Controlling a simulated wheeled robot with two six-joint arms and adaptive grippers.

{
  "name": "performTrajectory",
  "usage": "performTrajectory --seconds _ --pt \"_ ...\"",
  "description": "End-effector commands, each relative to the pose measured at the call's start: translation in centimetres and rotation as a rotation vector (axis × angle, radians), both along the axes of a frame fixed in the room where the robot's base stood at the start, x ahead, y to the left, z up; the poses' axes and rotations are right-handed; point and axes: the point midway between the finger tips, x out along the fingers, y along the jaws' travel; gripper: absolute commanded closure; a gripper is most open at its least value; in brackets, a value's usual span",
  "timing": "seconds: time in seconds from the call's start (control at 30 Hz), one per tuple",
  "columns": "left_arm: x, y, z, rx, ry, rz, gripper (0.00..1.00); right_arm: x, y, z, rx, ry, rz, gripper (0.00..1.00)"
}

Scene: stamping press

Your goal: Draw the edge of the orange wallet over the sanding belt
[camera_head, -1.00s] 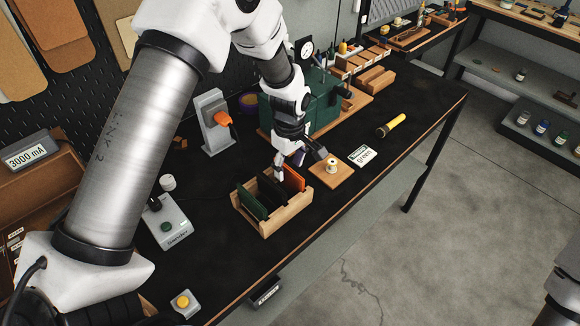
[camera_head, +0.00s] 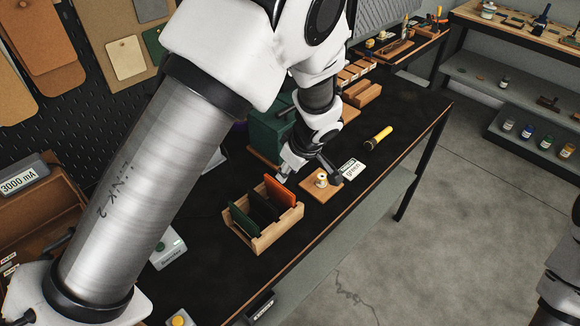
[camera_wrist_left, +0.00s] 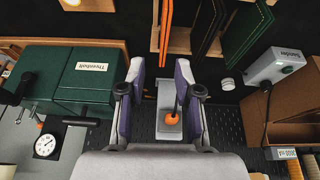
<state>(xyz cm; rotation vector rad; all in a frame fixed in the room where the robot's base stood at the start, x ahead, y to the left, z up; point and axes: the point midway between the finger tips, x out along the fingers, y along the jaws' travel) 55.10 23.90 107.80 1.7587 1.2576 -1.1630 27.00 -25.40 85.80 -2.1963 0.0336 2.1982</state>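The orange wallet (camera_head: 279,191) stands upright at the right end of a wooden rack (camera_head: 280,231), beside dark and green wallets. In the left wrist view the orange wallet (camera_wrist_left: 166,28) is a thin upright edge beyond the fingertips. My left gripper (camera_head: 284,172) is just behind the rack, near the wallet. In the left wrist view the gripper (camera_wrist_left: 161,72) is open, with nothing between its fingers. A grey upright unit with an orange knob (camera_wrist_left: 171,119) lies below, seen between the fingers; its belt cannot be made out. My arm hides it in the head view. My right gripper is not in view.
A control box labelled Sander (camera_wrist_left: 275,66) has a green light. A green box (camera_wrist_left: 92,75) stands close to my left gripper.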

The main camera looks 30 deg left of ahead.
Motion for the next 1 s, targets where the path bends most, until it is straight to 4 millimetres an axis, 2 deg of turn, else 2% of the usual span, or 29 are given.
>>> performTrajectory --seconds 0.07,0.17,0.6,0.73,0.8,0.83,1.0 --pt "-0.4 -0.6 -0.3 0.025 0.016 -0.023 0.67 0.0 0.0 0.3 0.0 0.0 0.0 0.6" --pt "-0.4 -0.4 -1.2 0.025 0.02 -0.024 0.67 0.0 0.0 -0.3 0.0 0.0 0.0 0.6" --pt "0.4 1.8 -7.1 0.022 0.02 -0.021 0.67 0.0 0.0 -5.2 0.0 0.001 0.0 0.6" --pt "0.6 2.4 -8.4 0.022 0.019 -0.021 0.67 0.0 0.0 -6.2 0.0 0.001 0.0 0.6" --pt "0.6 2.3 -7.7 0.023 0.019 -0.022 0.91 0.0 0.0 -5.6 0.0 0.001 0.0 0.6" --pt "0.6 2.3 -7.7 0.023 0.019 -0.022 1.0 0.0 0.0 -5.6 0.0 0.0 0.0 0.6" --pt "0.6 2.3 -7.7 0.023 0.019 -0.022 1.0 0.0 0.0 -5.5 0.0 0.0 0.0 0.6"
